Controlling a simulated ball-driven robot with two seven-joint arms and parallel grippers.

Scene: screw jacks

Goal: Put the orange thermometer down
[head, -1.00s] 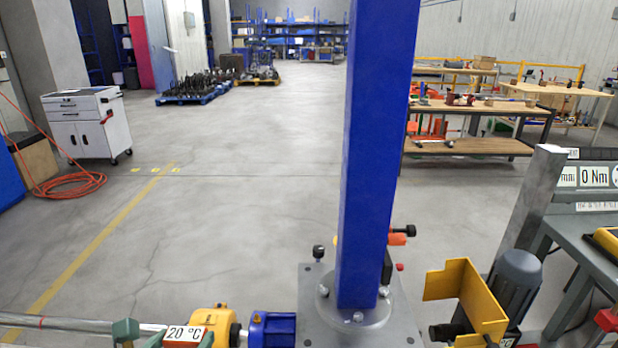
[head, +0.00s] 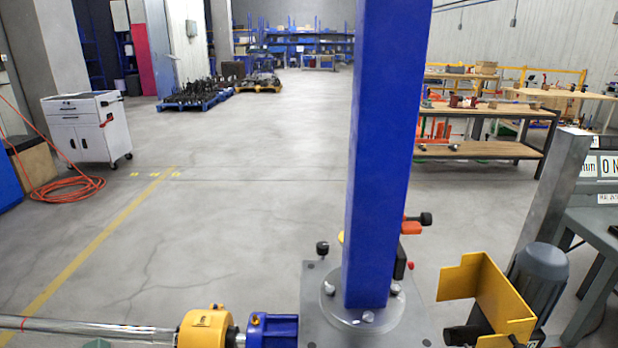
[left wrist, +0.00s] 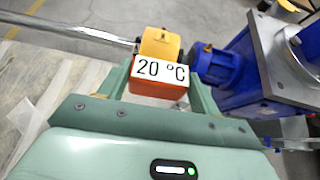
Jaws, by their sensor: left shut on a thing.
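The orange thermometer (left wrist: 158,91) has a white face reading 20 °C. It shows in the left wrist view, held between the green fingers of my left gripper (left wrist: 160,86). The gripper is shut on it. Behind it are a yellow block (left wrist: 160,45) on a steel shaft and a blue housing; I cannot tell whether the thermometer touches them. In the head view the thermometer does not show. My right gripper is not in view.
A blue column (head: 383,150) stands on a grey base plate (head: 318,325). A yellow bracket (head: 470,285) and grey motor (head: 541,285) stand to its right. The steel shaft (head: 90,327) runs left from the yellow block (head: 205,328). Open floor lies beyond.

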